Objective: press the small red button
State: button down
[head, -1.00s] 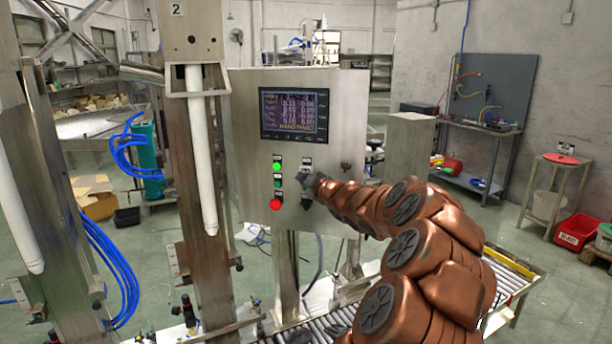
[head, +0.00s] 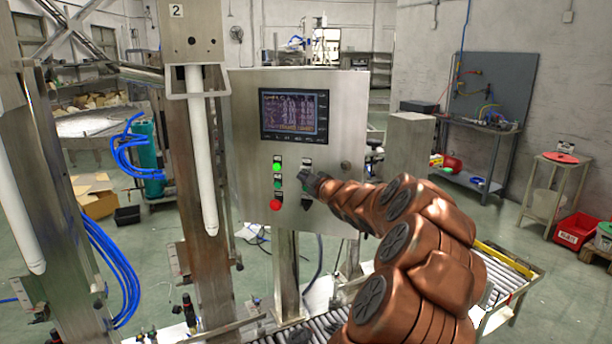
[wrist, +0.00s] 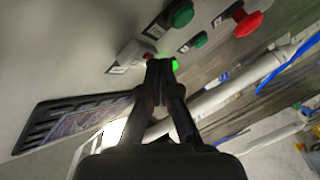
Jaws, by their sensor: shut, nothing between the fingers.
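The steel control panel (head: 335,125) carries a column of green buttons with a larger red mushroom button (head: 276,204) below. That mushroom button also shows in the wrist view (wrist: 246,22). In the wrist view a small reddish button (wrist: 149,57) shows beside my fingertips, partly covered by them. In the head view my gripper hides most of that spot. My gripper (head: 303,176) is shut and empty, its tips at the right-hand button column. It also shows in the wrist view (wrist: 160,66). I cannot tell whether the tips touch the button.
A lit green button (wrist: 174,64) sits just past my fingertips, with another green button (wrist: 180,14) farther up. The panel's screen (head: 294,114) is above the buttons. A white vertical tube (head: 201,150) stands left of the panel, and a roller conveyor (head: 510,265) runs below.

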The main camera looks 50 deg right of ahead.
jog(key=shift+w+d, duration=0.1)
jog(key=shift+d, duration=0.05)
dwell(0.5)
jog(key=shift+s+a+b, duration=0.35)
jog(key=shift+a+b, duration=0.25)
jog(key=shift+a, duration=0.05)
jog(key=shift+f, duration=0.1)
jog(key=shift+s+a+b, duration=0.4)
jog(key=shift+a+b, duration=0.25)
jog(key=shift+a, duration=0.1)
jog(key=shift+s+a+b, duration=0.35)
jog(key=shift+a+b, duration=0.35)
jog(key=shift+s+a+b, duration=0.4)
jog(key=shift+a+b, duration=0.25)
jog(key=shift+a, duration=0.1)
jog(key=shift+a, duration=0.1)
